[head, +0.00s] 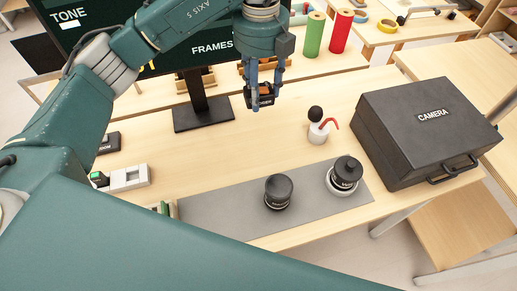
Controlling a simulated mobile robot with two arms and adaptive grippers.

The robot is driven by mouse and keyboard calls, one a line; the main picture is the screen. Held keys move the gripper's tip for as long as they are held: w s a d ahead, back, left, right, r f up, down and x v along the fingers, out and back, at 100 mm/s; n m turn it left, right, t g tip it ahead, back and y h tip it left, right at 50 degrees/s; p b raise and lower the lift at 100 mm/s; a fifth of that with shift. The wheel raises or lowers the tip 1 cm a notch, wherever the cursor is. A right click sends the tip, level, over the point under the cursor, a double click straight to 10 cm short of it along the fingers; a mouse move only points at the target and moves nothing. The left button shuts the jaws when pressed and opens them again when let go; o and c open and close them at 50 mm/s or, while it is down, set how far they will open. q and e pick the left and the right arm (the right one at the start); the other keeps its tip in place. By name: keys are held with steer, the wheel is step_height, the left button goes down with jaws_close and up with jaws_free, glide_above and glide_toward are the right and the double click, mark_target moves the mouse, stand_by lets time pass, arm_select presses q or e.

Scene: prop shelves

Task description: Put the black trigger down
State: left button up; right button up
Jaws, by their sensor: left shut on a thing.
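My left gripper (264,98) points down in the upper middle of the head view. It is shut on the black trigger (262,96), a small dark block with an orange mark. The trigger is held above the wooden table (180,165), in front of the monitor's right side. The gripper fingers hide part of the trigger. My right gripper does not show.
A grey mat (235,225) holds two black lenses (279,190) (346,172). A black camera case (425,130) fills the right. A monitor stand (203,115) is left of the gripper. Bare table lies between stand and mat.

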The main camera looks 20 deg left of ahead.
arm_select(q)
steer(key=shift+f, duration=0.2)
steer(key=shift+n, duration=0.3)
step_height(320, 180, down, 15)
steer(key=shift+w+p, duration=0.1)
steer(key=shift+p, duration=1)
step_height(320, 180, down, 3)
steer(key=shift+f+p, duration=0.2)
steer(key=shift+p, duration=0.15)
steer(key=shift+f, duration=0.45)
steer(key=shift+f, duration=0.1)
steer(key=o, duration=1.3)
